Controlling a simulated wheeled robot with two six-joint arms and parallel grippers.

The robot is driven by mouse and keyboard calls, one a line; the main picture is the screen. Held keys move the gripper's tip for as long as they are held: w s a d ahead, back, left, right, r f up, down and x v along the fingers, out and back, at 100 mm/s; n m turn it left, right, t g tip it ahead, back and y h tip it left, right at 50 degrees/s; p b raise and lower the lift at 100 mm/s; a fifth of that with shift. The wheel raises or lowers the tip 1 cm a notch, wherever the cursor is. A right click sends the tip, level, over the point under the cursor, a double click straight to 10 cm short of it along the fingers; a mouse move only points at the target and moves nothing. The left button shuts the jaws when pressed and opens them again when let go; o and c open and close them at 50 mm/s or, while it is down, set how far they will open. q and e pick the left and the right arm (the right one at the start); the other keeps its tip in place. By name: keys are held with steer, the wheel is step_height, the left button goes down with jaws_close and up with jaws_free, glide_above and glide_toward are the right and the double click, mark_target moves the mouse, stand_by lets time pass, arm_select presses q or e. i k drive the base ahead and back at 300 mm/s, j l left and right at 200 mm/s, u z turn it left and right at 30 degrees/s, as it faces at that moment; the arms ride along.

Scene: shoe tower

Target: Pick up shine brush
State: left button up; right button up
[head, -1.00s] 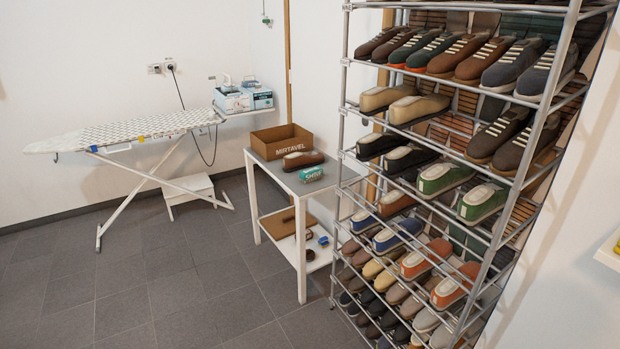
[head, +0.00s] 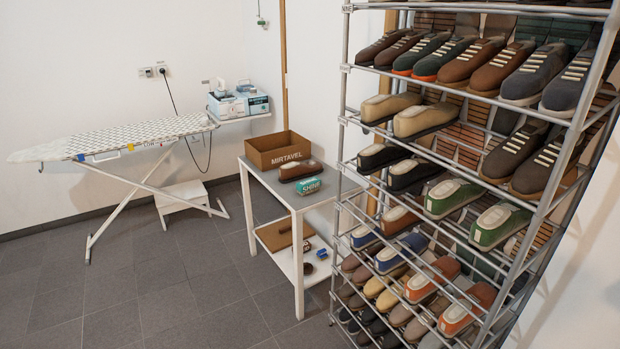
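A small white two-level table (head: 299,215) stands in the middle of the view, left of the shoe rack. On its top, a brown shoe (head: 300,171) lies in front of an open brown box (head: 278,157) marked MIRTAVEL. A teal packet (head: 310,187) with white lettering, apparently SHINE, lies by the shoe. On the lower shelf are a brown board (head: 276,236) with a small dark brown item, a small blue item (head: 321,253) and a dark round item (head: 308,268). Which of these is the shine brush is too small to tell. Neither gripper is in view.
A tall metal rack (head: 344,105) full of shoes fills the right side, close to the table. An ironing board (head: 115,138) stands at the left, with a small white stool (head: 182,194) under it. The grey tiled floor left of the table is clear.

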mark_target(305, 187)
steer(key=i+j+z, duration=0.2)
steer(key=i+j, duration=0.4)
steer(key=i+j+z, duration=0.15)
steer(key=i+j, duration=0.45)
steer(key=j, duration=0.1)
